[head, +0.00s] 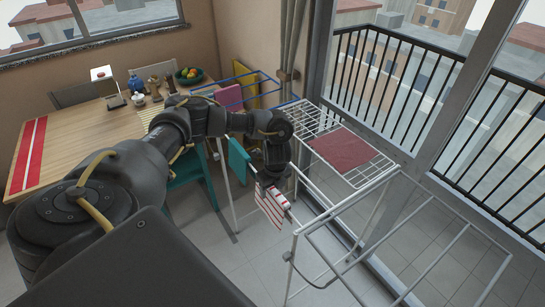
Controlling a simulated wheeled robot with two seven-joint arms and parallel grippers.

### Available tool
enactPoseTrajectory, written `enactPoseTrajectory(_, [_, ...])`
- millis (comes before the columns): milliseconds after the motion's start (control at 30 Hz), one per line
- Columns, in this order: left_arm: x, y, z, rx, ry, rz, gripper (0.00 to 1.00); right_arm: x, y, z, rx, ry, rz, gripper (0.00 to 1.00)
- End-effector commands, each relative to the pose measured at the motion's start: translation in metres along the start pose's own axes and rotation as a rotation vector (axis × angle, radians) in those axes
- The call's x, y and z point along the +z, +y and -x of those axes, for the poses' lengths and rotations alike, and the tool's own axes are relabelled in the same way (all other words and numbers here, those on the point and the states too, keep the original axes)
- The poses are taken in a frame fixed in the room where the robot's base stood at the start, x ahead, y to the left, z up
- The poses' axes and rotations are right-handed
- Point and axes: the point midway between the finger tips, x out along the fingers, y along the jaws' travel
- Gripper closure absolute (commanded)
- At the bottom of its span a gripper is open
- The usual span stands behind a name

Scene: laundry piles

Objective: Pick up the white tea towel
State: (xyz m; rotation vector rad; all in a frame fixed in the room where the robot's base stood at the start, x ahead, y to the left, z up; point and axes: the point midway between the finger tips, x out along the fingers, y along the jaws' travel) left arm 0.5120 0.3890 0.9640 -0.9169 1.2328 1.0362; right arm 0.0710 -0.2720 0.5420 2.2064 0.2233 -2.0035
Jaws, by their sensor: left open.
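A white tea towel with red stripes (268,210) hangs near the front left end of the white drying rack (335,212), at the picture's middle. My left gripper (278,186) points down right above the towel. Its jaws are open, and the fingertips are small and partly hidden against the cloth. I cannot tell whether they touch it. The rail under the towel is hidden by the cloth and gripper. My right gripper is not in view.
A dark red cloth (342,150) lies on the rack's top. A teal cloth (238,160), a pink cloth (229,97) and a yellow cloth (251,88) hang behind. A wooden table (85,130) with a red runner (27,158) stands left. Glass doors border the right.

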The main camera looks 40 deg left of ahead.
Motion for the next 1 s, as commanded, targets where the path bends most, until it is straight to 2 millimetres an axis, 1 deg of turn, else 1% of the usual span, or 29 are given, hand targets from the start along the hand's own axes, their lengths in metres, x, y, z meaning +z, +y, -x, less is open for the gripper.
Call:
enactPoseTrajectory(33, [0.0, 0.001, -0.003, 0.003, -0.002, 0.0, 0.42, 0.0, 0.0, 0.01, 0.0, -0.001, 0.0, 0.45])
enactPoseTrajectory(100, [0.0, 0.0, -0.014, 0.002, 0.0, 0.0, 0.42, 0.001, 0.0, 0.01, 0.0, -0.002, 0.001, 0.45])
enactPoseTrajectory(200, [0.0, 0.0, -0.022, 0.001, -0.001, 0.0, 0.42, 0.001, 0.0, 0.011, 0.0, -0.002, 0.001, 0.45])
enactPoseTrajectory(433, [0.0, 0.0, -0.025, -0.001, 0.0, -0.001, 0.42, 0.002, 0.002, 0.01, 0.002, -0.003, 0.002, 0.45])
enactPoseTrajectory(467, [0.0, 0.0, -0.025, -0.001, 0.0, -0.001, 0.43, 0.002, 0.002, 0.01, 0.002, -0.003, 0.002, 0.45])
enactPoseTrajectory(833, [0.0, 0.0, -0.025, -0.001, 0.0, -0.001, 0.92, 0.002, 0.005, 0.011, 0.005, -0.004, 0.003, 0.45])
enactPoseTrajectory(1000, [0.0, -0.001, -0.025, -0.002, 0.0, 0.0, 0.93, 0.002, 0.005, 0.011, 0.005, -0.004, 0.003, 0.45])
